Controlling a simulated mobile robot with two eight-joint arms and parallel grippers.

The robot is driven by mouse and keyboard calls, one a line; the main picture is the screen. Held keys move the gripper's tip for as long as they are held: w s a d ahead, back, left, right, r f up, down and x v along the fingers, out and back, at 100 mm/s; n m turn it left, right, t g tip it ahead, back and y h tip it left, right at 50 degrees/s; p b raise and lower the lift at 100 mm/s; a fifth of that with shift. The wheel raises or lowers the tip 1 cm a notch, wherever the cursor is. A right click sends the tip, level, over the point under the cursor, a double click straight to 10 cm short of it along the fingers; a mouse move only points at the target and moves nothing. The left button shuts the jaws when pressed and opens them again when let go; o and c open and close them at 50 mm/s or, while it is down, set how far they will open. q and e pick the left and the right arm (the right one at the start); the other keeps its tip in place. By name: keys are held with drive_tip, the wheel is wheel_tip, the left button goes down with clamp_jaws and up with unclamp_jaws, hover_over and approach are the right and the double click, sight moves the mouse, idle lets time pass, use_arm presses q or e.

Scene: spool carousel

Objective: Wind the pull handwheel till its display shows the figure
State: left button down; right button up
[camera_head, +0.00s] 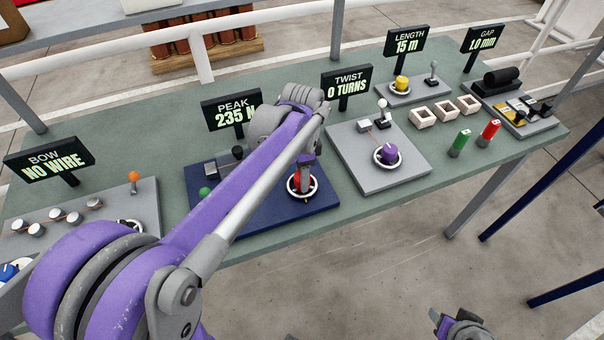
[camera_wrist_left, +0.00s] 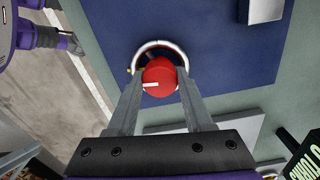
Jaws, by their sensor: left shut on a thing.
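The pull handwheel is a red knob (camera_head: 298,183) inside a pale ring on a dark blue plate (camera_head: 262,213). Its sign, PEAK (camera_head: 231,112), reads 235 N, with the right end partly covered by my left arm. My left gripper (camera_head: 303,176) reaches down over the knob. In the left wrist view the red knob (camera_wrist_left: 159,77) with a white mark sits between the two fingers (camera_wrist_left: 160,92), which are shut on it. My right gripper (camera_head: 458,326) is at the bottom edge, away from the table, partly cut off; its jaws are unclear.
A green button (camera_head: 205,192) and a small grey box are on the same blue plate. To the right stands the TWIST plate (camera_head: 382,178) with a purple knob; to the left the BOW station (camera_head: 80,222) reads NO WIRE. Green and red cylinders stand farther right. Floor in front is clear.

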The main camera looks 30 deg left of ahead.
use_arm(q)
drive_tip(key=shift+m, duration=1)
drive_tip(key=shift+c, duration=1.5)
unclamp_jaws()
wheel_tip(320, 180, up, 11)
drive_tip(key=shift+p, duration=0.35)
drive_tip(key=shift+f, duration=0.1)
